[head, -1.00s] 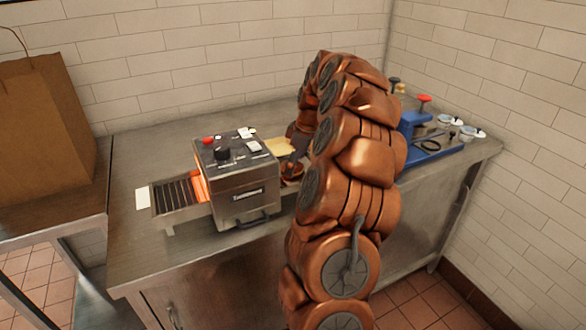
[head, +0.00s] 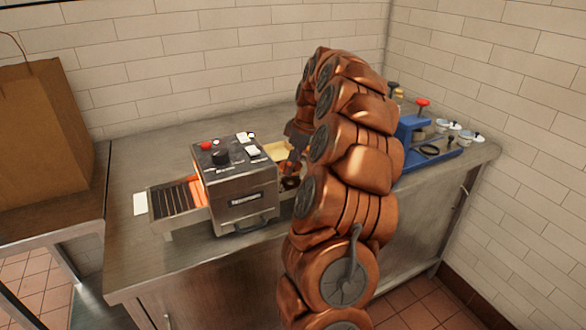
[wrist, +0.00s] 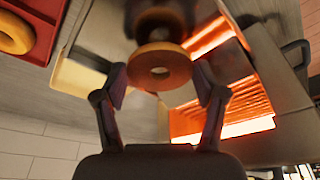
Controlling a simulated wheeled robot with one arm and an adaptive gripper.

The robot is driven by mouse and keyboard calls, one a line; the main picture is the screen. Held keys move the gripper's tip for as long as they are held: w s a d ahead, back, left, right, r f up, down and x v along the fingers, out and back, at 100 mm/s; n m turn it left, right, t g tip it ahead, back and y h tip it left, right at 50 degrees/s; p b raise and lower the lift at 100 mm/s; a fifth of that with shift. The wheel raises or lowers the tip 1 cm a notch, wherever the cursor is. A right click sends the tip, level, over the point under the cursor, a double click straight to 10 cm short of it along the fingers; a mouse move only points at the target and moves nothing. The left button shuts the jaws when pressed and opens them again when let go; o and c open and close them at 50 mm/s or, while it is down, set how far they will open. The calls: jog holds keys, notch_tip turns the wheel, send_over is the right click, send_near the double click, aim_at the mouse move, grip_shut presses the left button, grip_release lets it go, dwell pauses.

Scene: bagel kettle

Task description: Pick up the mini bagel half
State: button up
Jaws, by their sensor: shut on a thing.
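The mini bagel half (wrist: 160,70) is a golden-brown ring in the wrist view. It sits between the two fingertips of my gripper (wrist: 160,82), which is shut on it. A darker round shape (wrist: 160,22) shows just beyond it; I cannot tell whether it is a reflection or another piece. In the head view my arm hides most of the gripper, which is just right of the toaster (head: 238,190).
The toaster has a glowing orange inside (wrist: 225,100) and a wire rack (head: 177,198) at its left. A red tray (wrist: 45,40) holds another bagel piece (wrist: 14,34). A pale yellow tray (wrist: 78,78) is close to the gripper. A blue stand (head: 412,140) is at the right.

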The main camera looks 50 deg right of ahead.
jog(key=shift+r+b, duration=0.3)
jog(key=shift+r, duration=0.5)
jog(key=s+a+b, duration=0.2)
jog(key=s+a, duration=0.2)
jog(key=s, duration=0.2)
jog(key=s+a+r+b, duration=0.1)
jog(key=s+a, duration=0.4)
jog(key=s, duration=0.2)
jog(key=shift+s+r+b, duration=0.15)
jog(key=shift+r+b, duration=0.1)
jog(key=shift+b, duration=0.15)
